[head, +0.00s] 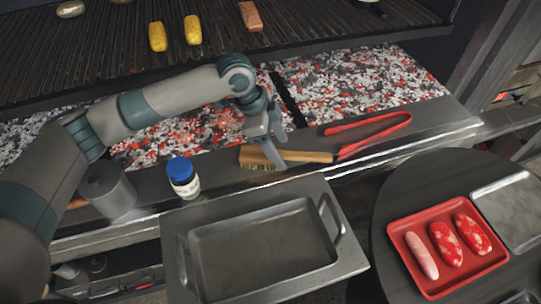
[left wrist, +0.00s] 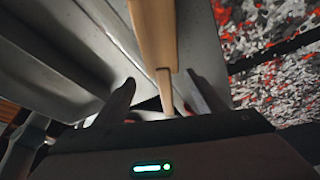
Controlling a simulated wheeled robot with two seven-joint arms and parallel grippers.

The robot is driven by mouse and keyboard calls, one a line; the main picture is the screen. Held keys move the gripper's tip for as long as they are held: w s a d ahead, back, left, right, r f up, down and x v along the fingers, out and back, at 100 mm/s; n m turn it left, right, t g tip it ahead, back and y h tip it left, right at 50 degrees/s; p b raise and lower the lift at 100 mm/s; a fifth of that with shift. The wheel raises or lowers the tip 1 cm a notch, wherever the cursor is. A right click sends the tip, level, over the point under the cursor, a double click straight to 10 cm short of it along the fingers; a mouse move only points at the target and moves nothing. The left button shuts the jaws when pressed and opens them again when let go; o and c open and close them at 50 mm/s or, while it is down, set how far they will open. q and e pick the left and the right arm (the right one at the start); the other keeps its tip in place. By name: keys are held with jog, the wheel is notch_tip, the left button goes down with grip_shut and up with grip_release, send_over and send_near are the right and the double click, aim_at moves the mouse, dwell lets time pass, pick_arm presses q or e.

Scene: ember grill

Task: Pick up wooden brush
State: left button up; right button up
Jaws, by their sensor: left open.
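The wooden brush (head: 305,156) lies on the grey metal ledge in front of the coals, with its bristles at the left and its handle pointing right. My left gripper (head: 277,152) is over the brush near the bristle end, jaws open. In the left wrist view the brush (left wrist: 154,35) runs between the two open fingers of my left gripper (left wrist: 160,80), with a visible gap on each side. Part of the brush is hidden by the gripper. My right gripper does not show.
Red tongs (head: 365,130) lie right of the brush handle. A blue-capped jar (head: 183,178) and a grey canister (head: 107,190) stand to the left. A metal pan (head: 215,285) is in front. A red tray (head: 432,288) holds meat at the right. Glowing coals (head: 355,82) lie behind the ledge.

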aim_at(283, 153)
pick_arm(q)
jog(key=shift+w+d+f, duration=0.1)
jog(key=shift+f, duration=0.2)
jog(key=p+x, duration=0.1)
jog(key=x, duration=0.2)
jog(key=shift+w+p, duration=0.2)
jog(key=shift+p, duration=0.1)
jog(key=shift+d+f, duration=0.1)
jog(key=shift+f, duration=0.35)
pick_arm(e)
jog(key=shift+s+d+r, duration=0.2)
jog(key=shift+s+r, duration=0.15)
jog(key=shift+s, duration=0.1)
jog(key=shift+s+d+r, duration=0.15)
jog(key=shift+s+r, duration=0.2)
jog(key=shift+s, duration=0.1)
pick_arm(q)
jog(key=c, duration=1.4)
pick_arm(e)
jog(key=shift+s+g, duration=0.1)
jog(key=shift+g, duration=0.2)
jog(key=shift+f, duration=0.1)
